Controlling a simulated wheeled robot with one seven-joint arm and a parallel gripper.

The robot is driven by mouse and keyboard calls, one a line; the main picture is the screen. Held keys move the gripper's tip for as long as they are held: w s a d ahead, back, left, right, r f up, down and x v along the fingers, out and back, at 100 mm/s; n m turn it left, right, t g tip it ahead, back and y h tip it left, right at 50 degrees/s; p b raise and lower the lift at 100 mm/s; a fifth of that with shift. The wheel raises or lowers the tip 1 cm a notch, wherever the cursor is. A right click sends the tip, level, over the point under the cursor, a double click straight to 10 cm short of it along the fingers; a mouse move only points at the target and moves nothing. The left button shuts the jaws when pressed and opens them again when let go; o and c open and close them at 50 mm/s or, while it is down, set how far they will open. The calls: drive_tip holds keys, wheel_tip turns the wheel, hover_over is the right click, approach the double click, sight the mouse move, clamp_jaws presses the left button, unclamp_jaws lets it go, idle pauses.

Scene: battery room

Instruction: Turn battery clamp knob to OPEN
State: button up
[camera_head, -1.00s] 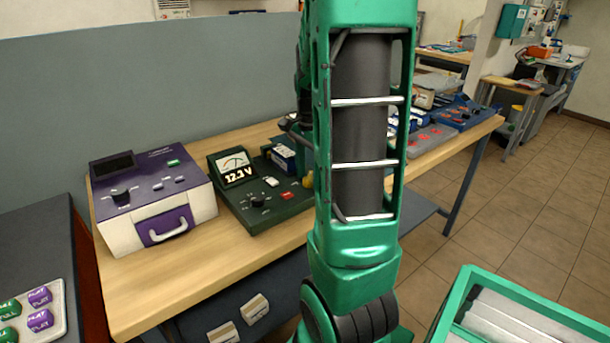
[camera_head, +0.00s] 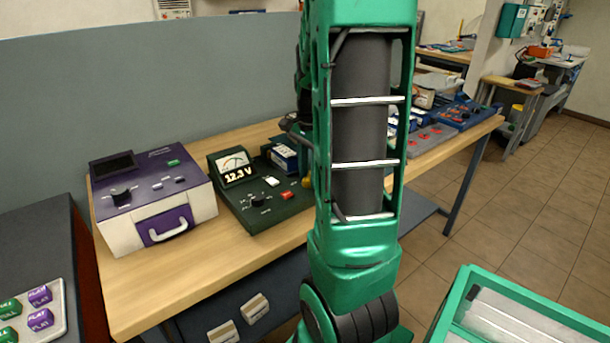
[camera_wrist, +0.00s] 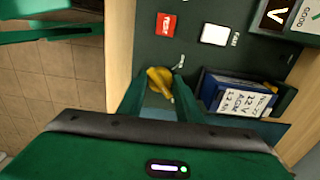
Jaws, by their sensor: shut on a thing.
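The yellow clamp knob (camera_wrist: 159,80) is at the edge of the dark green battery tester, between the two fingers of my gripper (camera_wrist: 158,98) in the wrist view. The fingers are shut on it, and its grip bar looks slanted. No OPEN mark is readable beside it. A blue and white 12 V AGM battery (camera_wrist: 240,97) sits in the cradle beside the knob. In the head view the tester (camera_head: 262,208) reads 12.3 V, and a bit of the yellow knob (camera_head: 307,182) shows beside my arm. My arm hides the gripper there.
The tester has a red TEST button (camera_wrist: 166,24) and a white button (camera_wrist: 214,34). A purple and white charger box (camera_head: 150,195) stands left of it on the wooden bench (camera_head: 190,270). Other equipment (camera_head: 430,140) lies on the bench behind my arm. A green-framed crate (camera_head: 470,285) is at lower right.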

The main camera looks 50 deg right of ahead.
drive_tip(key=shift+w+r+n, duration=0.15)
drive_tip(key=shift+w+n, duration=0.2)
drive_tip(key=shift+n, duration=0.25)
drive_tip(key=shift+c, duration=0.2)
drive_tip(key=n, duration=0.3)
drive_tip(key=shift+n, duration=0.3)
drive_tip(key=n, duration=0.4)
drive_tip(key=shift+n, duration=0.4)
drive_tip(key=n, duration=0.6)
drive_tip(key=shift+n, duration=1)
drive_tip(key=shift+s+a, duration=0.1)
drive_tip(key=shift+s, duration=0.05)
